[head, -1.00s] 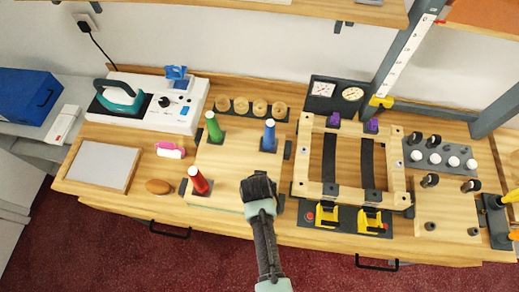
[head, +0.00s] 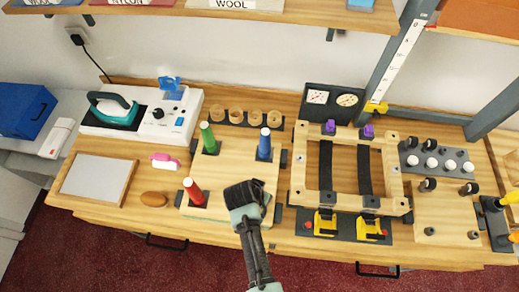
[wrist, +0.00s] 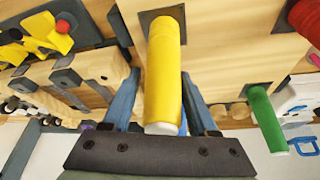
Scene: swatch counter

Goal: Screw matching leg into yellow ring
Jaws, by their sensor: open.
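The yellow leg (wrist: 163,80) is a cylinder with a white end, pointing toward the wrist camera. Its far end meets a dark square plate (wrist: 160,15) on the wooden board; no separate yellow ring can be told apart. My gripper (wrist: 160,82) is open, its two blue fingers on either side of the leg with gaps visible. In the head view my gripper (head: 244,193) is over the front right of the board (head: 225,165) and hides the yellow leg. The red leg (head: 194,192), green leg (head: 208,138) and blue leg (head: 264,144) stand on the same board.
A wooden frame (head: 300,160) with dark straps stands right of the board. Several wooden cups (head: 235,117) line the back. A white unit with a teal iron (head: 117,110), a pink item (head: 164,160) and a brown oval (head: 154,199) lie left.

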